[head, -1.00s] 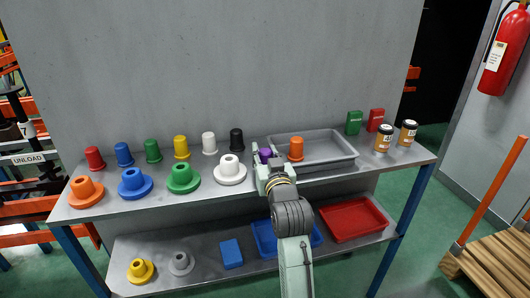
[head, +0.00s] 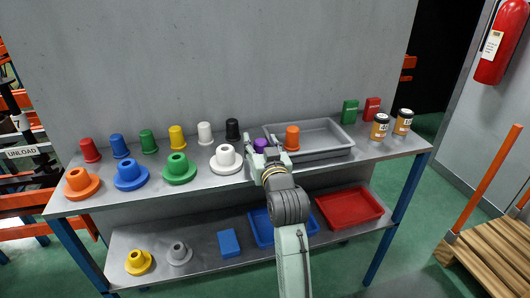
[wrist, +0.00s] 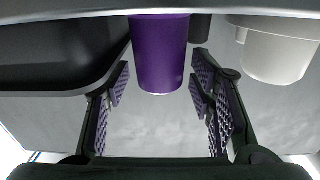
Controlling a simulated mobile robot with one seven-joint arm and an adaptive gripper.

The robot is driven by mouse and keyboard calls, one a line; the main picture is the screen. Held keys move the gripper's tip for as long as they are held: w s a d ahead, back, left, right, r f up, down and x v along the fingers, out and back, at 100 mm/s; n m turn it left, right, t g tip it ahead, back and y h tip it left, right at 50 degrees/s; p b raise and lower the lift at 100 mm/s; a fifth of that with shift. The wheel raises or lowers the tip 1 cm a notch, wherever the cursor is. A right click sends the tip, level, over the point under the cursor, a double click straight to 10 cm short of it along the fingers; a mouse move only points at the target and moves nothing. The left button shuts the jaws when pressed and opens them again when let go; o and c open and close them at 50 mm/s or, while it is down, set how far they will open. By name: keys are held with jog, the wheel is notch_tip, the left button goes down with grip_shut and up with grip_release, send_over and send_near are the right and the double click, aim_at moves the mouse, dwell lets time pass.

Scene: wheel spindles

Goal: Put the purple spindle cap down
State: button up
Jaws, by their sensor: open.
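The purple spindle cap (head: 260,145) stands on the top shelf, just left of the grey tray. In the wrist view, which shows the shelf surface along the top, the cap (wrist: 160,52) appears between the two fingers. My gripper (head: 264,157) is open at the cap's near side. In the wrist view, gaps show between the cap and both textured finger pads of my gripper (wrist: 160,84). The lower front of the cap is partly hidden by my gripper in the head view.
The grey tray (head: 339,151) with an orange cap (head: 292,137) is close on the right. A white spindle (head: 226,160) is close on the left, and a black cap (head: 232,129) stands behind. Several other caps and flanged spindles stand further left.

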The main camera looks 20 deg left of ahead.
jog(key=p+v, duration=0.4)
jog(key=v, duration=0.8)
